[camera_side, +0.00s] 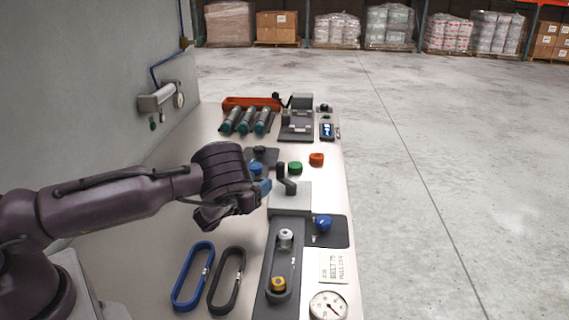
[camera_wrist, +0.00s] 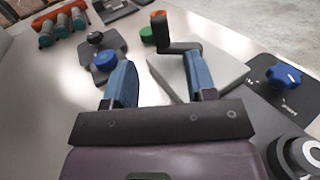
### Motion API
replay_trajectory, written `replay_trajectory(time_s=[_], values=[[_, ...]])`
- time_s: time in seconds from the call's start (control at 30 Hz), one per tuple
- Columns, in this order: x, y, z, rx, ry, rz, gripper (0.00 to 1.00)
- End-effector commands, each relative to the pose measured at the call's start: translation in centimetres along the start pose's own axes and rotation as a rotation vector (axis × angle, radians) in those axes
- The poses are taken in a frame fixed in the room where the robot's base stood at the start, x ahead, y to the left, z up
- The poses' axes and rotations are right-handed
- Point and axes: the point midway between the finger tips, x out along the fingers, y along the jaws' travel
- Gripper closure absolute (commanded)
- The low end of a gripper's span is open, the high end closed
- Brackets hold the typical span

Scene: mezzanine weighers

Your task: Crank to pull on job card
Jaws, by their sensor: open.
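The crank (camera_side: 287,186) is a dark arm with an upright handle, mounted on a light grey block (camera_side: 298,203). In the wrist view the crank (camera_wrist: 178,46) stands beyond my fingertips, nearer the right finger. My gripper (camera_side: 264,190) is just left of the block, its blue fingers apart and empty; both fingers of my gripper (camera_wrist: 162,78) show in the wrist view. The job card (camera_side: 334,266) lies at the front right of the bench with printed lines, too small to read surely. A round dial gauge (camera_side: 328,306) lies in front of it.
A dark rail (camera_side: 266,300) holds a silver and a yellow pulley. A blue knob (camera_side: 323,223) sits on a dark plate right of the block. Blue (camera_side: 178,290) and black (camera_side: 215,293) belts lie front left. Green (camera_side: 295,168) and orange (camera_side: 316,159) caps stand behind the crank.

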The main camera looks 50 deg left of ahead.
Motion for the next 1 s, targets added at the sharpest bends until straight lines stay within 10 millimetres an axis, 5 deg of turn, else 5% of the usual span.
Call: replay_trajectory(time_s=[0.6,1.0], values=[[10.2,0.2,0.0,0.000,-0.001,0.004,0.49],[12.5,0.1,0.0,0.000,0.000,0.005,0.49]])
